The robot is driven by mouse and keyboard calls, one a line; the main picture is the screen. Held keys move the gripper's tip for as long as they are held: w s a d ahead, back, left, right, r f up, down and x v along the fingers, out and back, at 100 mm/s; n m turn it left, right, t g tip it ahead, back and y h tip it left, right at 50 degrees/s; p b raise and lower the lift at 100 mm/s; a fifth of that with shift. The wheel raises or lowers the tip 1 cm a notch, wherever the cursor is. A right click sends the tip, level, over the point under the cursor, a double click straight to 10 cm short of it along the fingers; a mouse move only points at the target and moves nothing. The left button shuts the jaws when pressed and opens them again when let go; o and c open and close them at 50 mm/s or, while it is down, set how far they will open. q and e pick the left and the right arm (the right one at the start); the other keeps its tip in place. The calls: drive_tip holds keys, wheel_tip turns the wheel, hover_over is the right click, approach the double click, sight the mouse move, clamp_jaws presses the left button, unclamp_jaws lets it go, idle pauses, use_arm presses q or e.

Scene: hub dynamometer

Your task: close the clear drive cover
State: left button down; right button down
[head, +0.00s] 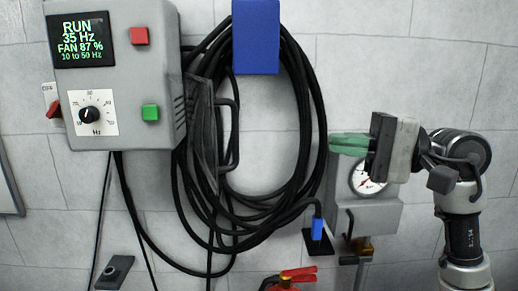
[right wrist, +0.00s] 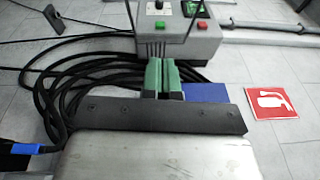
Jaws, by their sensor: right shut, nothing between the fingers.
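The grey drive box (head: 115,100) hangs on the wall at the upper left of the head view, its lit display reading RUN 35 Hz. The drive cover (head: 203,130) is a dark see-through panel with a black handle (head: 232,135). It stands open at the box's right side, seen nearly edge-on, and the display, knob and buttons are uncovered. My right gripper (head: 350,144) is shut and empty, well to the right of the handle and apart from it. In the right wrist view its green fingers (right wrist: 164,78) point toward the drive box (right wrist: 185,42). My left gripper is not in view.
A coiled black cable (head: 300,110) hangs from a blue holder (head: 256,40), behind the cover and between it and my right gripper. A gauge (head: 366,181) is behind my right gripper. A red extinguisher top (head: 290,279) shows low down. A red sign (right wrist: 271,104) is on the wall.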

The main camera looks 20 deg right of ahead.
drive_tip(key=s+a+p+x, duration=0.1)
drive_tip(key=s+p+x, duration=0.1)
drive_tip(key=p+x, duration=0.5)
drive_tip(key=w+a, duration=0.2)
drive_tip(key=a, duration=0.3)
drive_tip(key=shift+n+h+p, duration=0.3)
drive_tip(key=shift+p, duration=0.05)
drive_tip(key=shift+w+f, duration=0.1)
drive_tip(key=shift+f, duration=0.1)
